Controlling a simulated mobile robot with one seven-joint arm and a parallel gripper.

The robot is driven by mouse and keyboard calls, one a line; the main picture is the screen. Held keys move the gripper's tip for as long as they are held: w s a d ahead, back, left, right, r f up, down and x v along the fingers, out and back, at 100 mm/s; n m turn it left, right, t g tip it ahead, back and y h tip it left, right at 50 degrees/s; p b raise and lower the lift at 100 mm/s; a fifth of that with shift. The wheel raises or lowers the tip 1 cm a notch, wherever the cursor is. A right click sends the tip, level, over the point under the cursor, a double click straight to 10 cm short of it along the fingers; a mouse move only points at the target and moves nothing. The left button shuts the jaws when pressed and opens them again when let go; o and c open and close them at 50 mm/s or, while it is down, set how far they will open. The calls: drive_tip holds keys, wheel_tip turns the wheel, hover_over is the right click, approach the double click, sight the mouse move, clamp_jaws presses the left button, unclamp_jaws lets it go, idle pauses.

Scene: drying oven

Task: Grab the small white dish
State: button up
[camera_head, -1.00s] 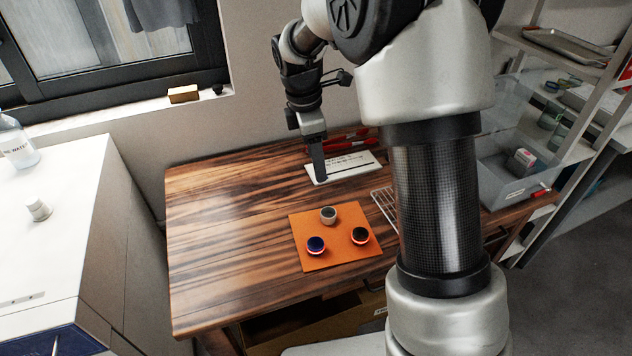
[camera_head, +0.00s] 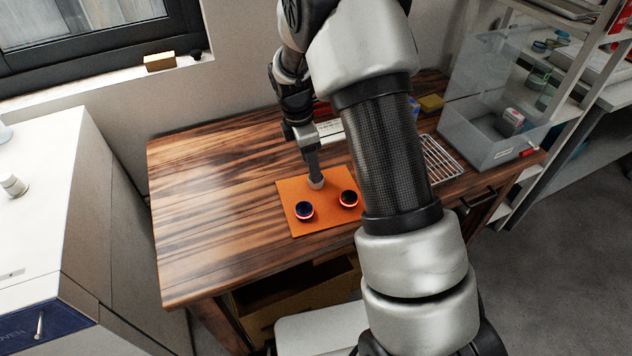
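The small white dish (camera_head: 316,184) stands at the back of an orange mat (camera_head: 322,217) on the wooden table. It looks pale and small, and my gripper's finger partly covers it. My gripper (camera_head: 314,174) points down at the dish, with its tip at or just over the rim. The fingers show edge-on as one dark strip, so I cannot tell their opening or whether they touch the dish.
A wire rack (camera_head: 441,160) and a clear bin (camera_head: 485,135) are at the table's right. A white card (camera_head: 331,131) lies behind my gripper. The table's left part (camera_head: 210,200) is clear. A white oven (camera_head: 50,200) stands at the left.

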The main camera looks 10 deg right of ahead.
drive_tip(key=f, duration=0.2)
drive_tip(key=d+f, duration=0.1)
drive_tip(key=f, duration=0.1)
drive_tip(key=shift+d+f+b, duration=0.1)
drive_tip(key=shift+f+b, duration=0.1)
drive_tip(key=shift+b, duration=0.2)
drive_tip(key=c, duration=1.1)
